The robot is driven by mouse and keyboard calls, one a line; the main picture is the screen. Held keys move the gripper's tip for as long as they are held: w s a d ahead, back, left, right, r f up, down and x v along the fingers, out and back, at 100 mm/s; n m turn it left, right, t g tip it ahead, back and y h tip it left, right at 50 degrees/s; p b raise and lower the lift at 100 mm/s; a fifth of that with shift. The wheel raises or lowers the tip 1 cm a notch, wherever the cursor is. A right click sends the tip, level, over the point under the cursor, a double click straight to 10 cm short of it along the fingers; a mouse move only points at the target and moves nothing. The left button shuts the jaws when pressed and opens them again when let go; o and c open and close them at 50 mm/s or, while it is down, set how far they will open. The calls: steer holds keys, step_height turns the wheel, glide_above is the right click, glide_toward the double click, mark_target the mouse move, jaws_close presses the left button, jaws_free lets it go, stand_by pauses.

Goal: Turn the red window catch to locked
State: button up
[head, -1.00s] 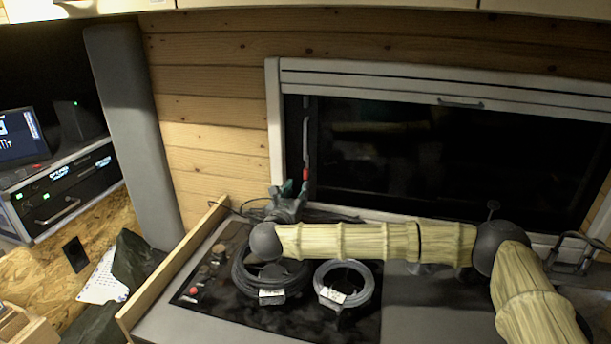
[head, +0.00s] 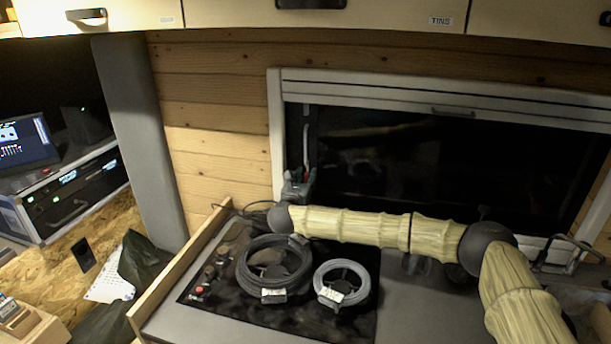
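The window (head: 430,165) has a pale frame and dark glass, behind the counter. The window catch (head: 306,138) is at its left side: a slim upright grey bar shows, with a small bit of red low on it, just above my gripper. My gripper (head: 299,180) is at the lower left corner of the window, right at the red part and covering most of it. Its fingers are small and dark here, so I cannot tell whether they are open, or whether they touch the catch.
Two cable coils, a dark one (head: 273,268) and a grey one (head: 341,283), lie on the black hob (head: 225,290) under my arm. A wooden edge board (head: 180,268) bounds the counter's left side. Cupboards (head: 370,14) hang above. A black clamp-like item (head: 568,255) stands at right.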

steer(key=shift+w+f, duration=0.3)
steer(key=shift+w, duration=0.1)
steer(key=shift+s+r, duration=0.15)
steer(key=shift+s, duration=0.05)
jaws_close()
steer(key=shift+b, duration=0.4)
steer(key=shift+a+n+b, duration=0.1)
steer(key=shift+n+b, duration=1)
steer(key=shift+w+a+f+n+b, duration=0.15)
steer(key=shift+n+b, duration=1.2)
steer(key=shift+n, duration=1.3)
steer(key=shift+s+a+f+n+b, duration=0.1)
steer(key=shift+n+b, duration=1.25)
steer(key=shift+n, duration=1.25)
steer(key=shift+w+a+f+n+b, duration=0.15)
steer(key=shift+n+b, duration=1.2)
steer(key=shift+n, duration=1.3)
steer(key=shift+d, duration=0.1)
